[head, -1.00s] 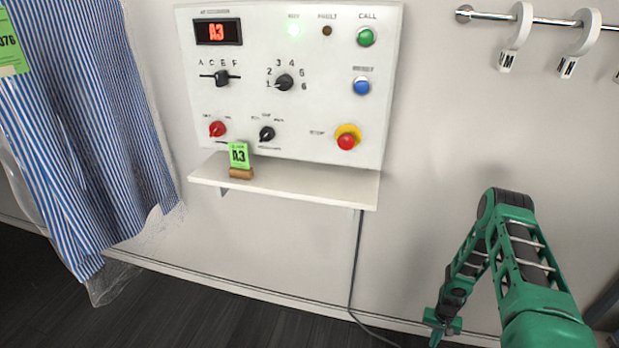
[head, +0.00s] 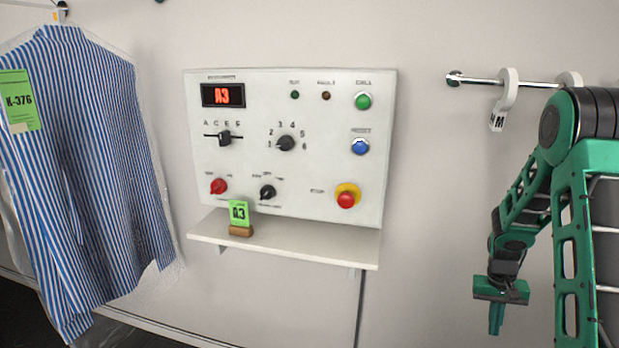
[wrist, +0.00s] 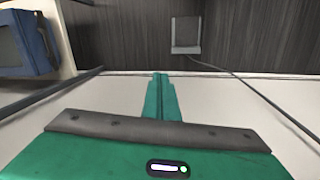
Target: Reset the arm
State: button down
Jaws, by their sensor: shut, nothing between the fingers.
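My gripper (head: 496,319) hangs at the lower right of the head view, fingers pointing down, on my green arm. Its fingers are together with nothing between them, and they also show shut in the wrist view (wrist: 161,80). It is apart from the control panel (head: 235,175) on the wall. The green lamp (head: 294,95) at the top of the panel looks dark.
A shelf (head: 320,245) under the panel holds a green A3 tag (head: 239,213) on a wooden block. A bagged striped shirt (head: 90,150) tagged K-376 hangs at left. A rail (head: 475,81) with white hangers is at upper right. A blue-grey object (wrist: 25,42) shows in the wrist view.

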jog(key=s+a+r, duration=0.2)
jog(key=s+r, duration=0.4)
jog(key=r, duration=0.3)
jog(key=s+a+r, duration=0.3)
jog(key=s+r, duration=0.4)
jog(key=r, duration=0.2)
jog(key=s+a+r, duration=0.2)
jog(key=s+a, duration=0.1)
jog(key=s, duration=0.5)
jog(key=s+a+r+m+t+y, duration=0.1)
jog(key=s+a+r, duration=0.2)
jog(key=s, duration=0.5)
jog(key=shift+s+a+r+y, duration=0.15)
jog(key=shift+a+r+y, duration=0.15)
jog(key=shift+a+r, duration=0.1)
jog(key=shift+w+f, duration=0.3)
jog(key=shift+w, duration=0.3)
dwell(1.4)
